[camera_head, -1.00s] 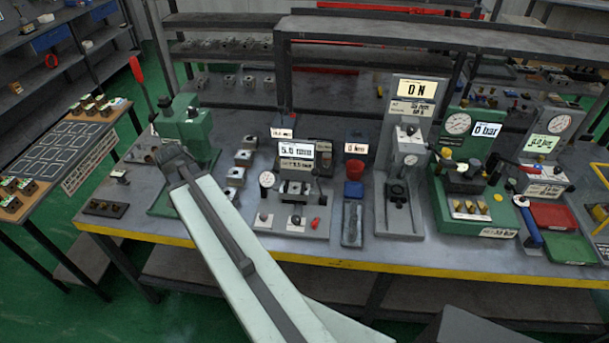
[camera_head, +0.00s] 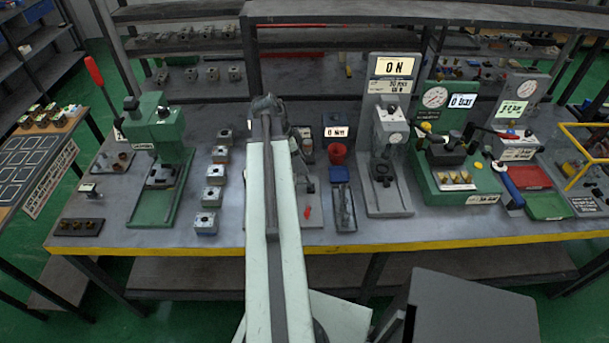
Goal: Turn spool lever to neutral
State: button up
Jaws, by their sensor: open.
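I cannot tell for certain which handle is the spool lever. The green test stand (camera_head: 470,180) at the right, with a round gauge and a "0 bar" display, has a dark block (camera_head: 446,152) with small yellow-tipped parts. A blue handle (camera_head: 512,190) leans at the stand's right edge. Their exact angles are too small to read. My pale arm reaches up the middle of the view, left of these stands and apart from them. My gripper cannot be made out; the arm's far end hides that area.
A green press (camera_head: 160,150) with a raised red lever (camera_head: 94,70) stands at the left. Several metal blocks (camera_head: 214,172) line up beside my arm. Shelves (camera_head: 400,12) run behind.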

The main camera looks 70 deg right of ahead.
jog(key=b+x, duration=0.4)
jog(key=x, duration=0.1)
jog(key=shift+f, duration=0.35)
jog(key=shift+r, duration=0.1)
grip_shut()
jog(key=shift+r, duration=0.1)
dwell(0.8)
